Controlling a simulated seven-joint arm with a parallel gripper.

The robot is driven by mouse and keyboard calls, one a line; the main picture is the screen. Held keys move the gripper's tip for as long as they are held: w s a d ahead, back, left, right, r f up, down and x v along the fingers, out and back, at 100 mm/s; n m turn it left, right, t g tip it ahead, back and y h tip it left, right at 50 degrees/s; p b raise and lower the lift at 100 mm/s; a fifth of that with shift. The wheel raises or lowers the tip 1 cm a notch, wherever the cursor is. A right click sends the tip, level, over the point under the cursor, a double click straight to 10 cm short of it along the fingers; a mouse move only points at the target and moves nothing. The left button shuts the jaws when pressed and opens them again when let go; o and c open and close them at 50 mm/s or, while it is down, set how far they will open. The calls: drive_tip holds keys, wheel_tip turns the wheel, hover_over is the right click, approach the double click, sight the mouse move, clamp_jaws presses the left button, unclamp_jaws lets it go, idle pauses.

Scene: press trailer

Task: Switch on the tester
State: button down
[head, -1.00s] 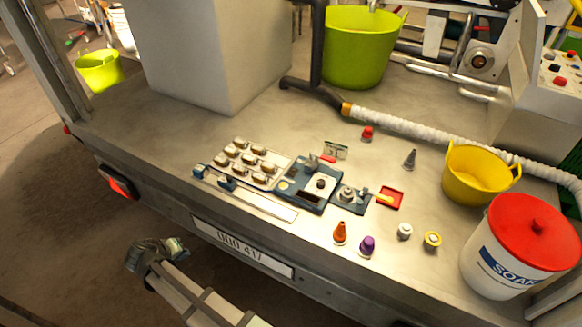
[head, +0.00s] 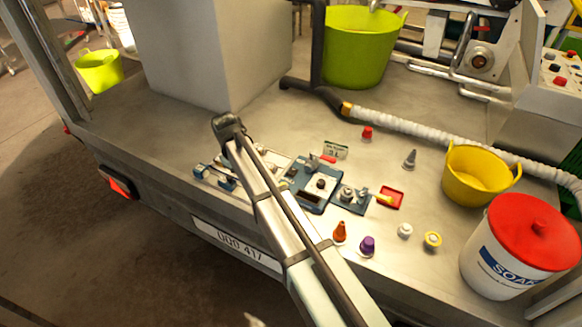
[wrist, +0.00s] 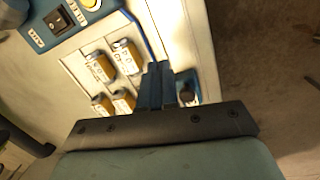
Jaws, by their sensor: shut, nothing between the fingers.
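The tester looks to be the blue unit (head: 331,176) right of the cell tray in the head view; I cannot be sure which parts belong to it. In the wrist view a blue panel (wrist: 77,35) at the top left bears a black rocker switch (wrist: 57,19) and a yellow round button (wrist: 90,3). The switch position is unclear. My gripper (wrist: 155,70) is shut and empty, over the cell tray's edge, beside a blue clamp with a dark knob (wrist: 187,93). It is apart from the rocker switch. In the head view my arm hides its fingers and part of the tray.
Several metal-and-brown cells (wrist: 127,57) sit in the pale tray (wrist: 155,12). A tall pale box (head: 200,60) stands behind. The left deck is clear.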

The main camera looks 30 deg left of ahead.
sight(291, 173)
drive_tip(key=w+d+r+n+g, duration=0.1)
drive_tip(key=w+d+r, duration=0.4)
drive_tip(key=w, duration=0.2)
drive_tip(key=w+d+r+n+g+y, duration=0.1)
drive_tip(key=w+d+r, duration=0.4)
drive_tip(key=w, duration=0.2)
drive_tip(key=shift+w+d+g, duration=0.25)
drive_tip(key=shift+g, duration=0.15)
drive_tip(key=f, duration=0.4)
drive_tip(key=s+f, duration=0.1)
drive_tip(key=f, duration=0.8)
drive_tip(key=shift+s+f, duration=0.35)
drive_tip(key=shift+s, duration=0.05)
drive_tip(key=shift+s+f, duration=0.15)
drive_tip(key=shift+w, duration=0.2)
